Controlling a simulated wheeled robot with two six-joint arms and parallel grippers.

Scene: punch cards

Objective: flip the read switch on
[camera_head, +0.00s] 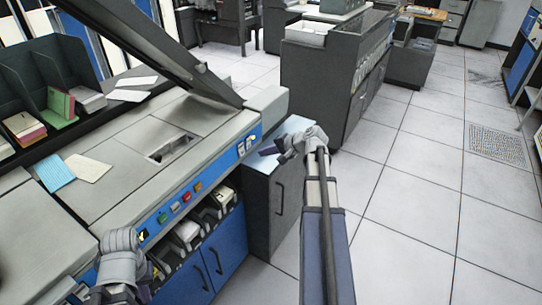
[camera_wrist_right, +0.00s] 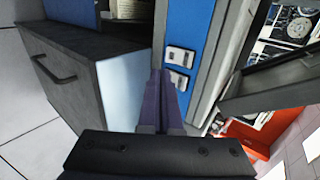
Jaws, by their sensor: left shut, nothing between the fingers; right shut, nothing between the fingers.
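Two small white rocker switches (camera_head: 245,146) sit side by side at the right end of the console's blue front strip. In the right wrist view they show as an upper switch (camera_wrist_right: 180,57) and a lower switch (camera_wrist_right: 178,80). Their labels and positions are too small to read, so I cannot tell which is the read switch. My right gripper (camera_head: 267,151) is shut and empty just right of the switches. In the wrist view its fingertips (camera_wrist_right: 163,76) lie beside the lower switch; contact is unclear. My left gripper (camera_head: 127,290) is shut at the bottom left, partly cut off.
Coloured buttons (camera_head: 175,207) line the blue strip. A raised dark lid (camera_head: 150,45) stands over the console (camera_head: 120,165). A grey cabinet (camera_head: 272,195) adjoins its right end. Card racks (camera_head: 50,75) stand at the left. The tiled floor (camera_head: 400,200) at the right is clear.

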